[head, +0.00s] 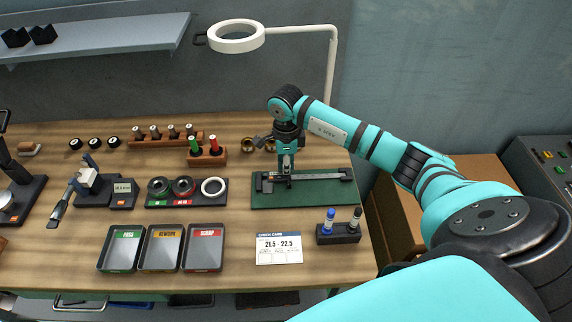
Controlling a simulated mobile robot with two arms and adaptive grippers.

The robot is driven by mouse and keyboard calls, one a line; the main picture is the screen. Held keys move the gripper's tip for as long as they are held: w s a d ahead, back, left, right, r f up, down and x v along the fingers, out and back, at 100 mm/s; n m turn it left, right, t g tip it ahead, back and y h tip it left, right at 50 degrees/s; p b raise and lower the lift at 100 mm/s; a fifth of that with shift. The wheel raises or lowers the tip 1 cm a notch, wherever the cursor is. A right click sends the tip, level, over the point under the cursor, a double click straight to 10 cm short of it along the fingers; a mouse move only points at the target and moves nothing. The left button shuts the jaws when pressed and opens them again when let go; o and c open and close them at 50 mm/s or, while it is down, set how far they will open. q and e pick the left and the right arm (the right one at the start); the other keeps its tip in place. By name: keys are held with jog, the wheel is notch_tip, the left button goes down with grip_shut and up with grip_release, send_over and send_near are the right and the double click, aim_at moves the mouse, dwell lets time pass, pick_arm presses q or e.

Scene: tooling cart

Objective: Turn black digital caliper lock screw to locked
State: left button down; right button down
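The black digital caliper (330,175) lies on the green mat (306,196) at the right of the bench, its long beam pointing right. My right gripper (286,180) points down over the left part of the caliper, at its sliding head. The fingertips look close to the caliper or touching it, but they are too small to tell whether they are open or shut. The lock screw is hidden or too small to make out. My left gripper is out of view.
A marker holder (338,236) and a white check card (279,249) lie in front of the mat. Three trays (162,248) stand at front left. Ring gauges (186,187) lie left of the mat. A ring lamp (236,37) hangs above the back.

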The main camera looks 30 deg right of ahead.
dwell(0.4)
jog(key=m+b, duration=0.1)
jog(key=m, duration=0.2)
jog(key=shift+f+m+b, duration=0.1)
jog(key=shift+m+b, duration=0.2)
jog(key=shift+b, duration=0.1)
jog(key=m+b, duration=0.1)
jog(key=m, duration=0.4)
jog(key=m+b, duration=0.1)
jog(key=m, duration=0.4)
jog(key=shift+m+b, duration=0.35)
jog(key=shift+m, duration=1.95)
